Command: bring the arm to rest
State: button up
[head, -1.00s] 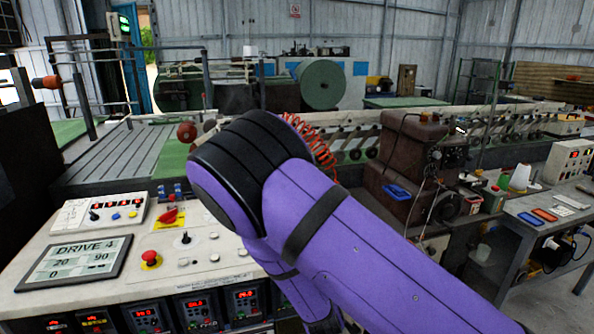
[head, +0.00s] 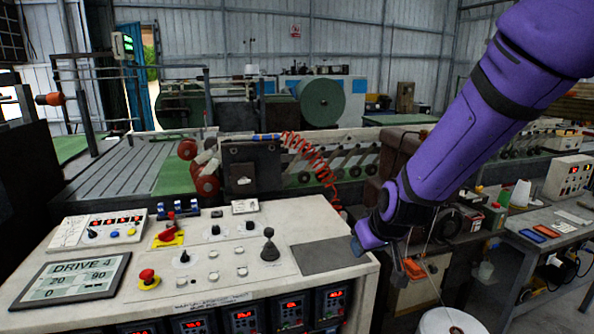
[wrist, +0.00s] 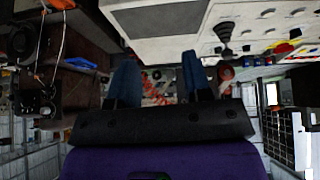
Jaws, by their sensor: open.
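My gripper (wrist: 159,62) shows in the wrist view with two blue fingers spread apart and nothing between them. In the head view my purple arm comes down from the upper right, and my gripper (head: 358,243) is at its lower end, by the right edge of the control console (head: 212,296). The arm's links partly hide the fingers there. I cannot tell the exact gap between the gripper and the console's grey pad (head: 328,256).
The console carries a black joystick (head: 269,246), a red mushroom button (head: 148,278) and a display (head: 75,279). A red coiled hose (head: 312,160) hangs behind it. A white roll (head: 451,321) stands at the lower right, near a side bench (head: 545,218).

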jog(key=s+d+r+m, duration=0.2)
jog(key=s+d+r, duration=0.6)
jog(key=s+r, duration=0.3)
jog(key=s+d+r+m+h, duration=0.1)
jog(key=s+d+r, duration=0.2)
jog(key=s, duration=0.4)
jog(key=s+d+r+m+g, duration=0.1)
jog(key=s+d+r, duration=0.3)
jog(key=s, duration=0.3)
jog(key=shift+s+h, duration=0.15)
jog(key=shift+h, duration=0.25)
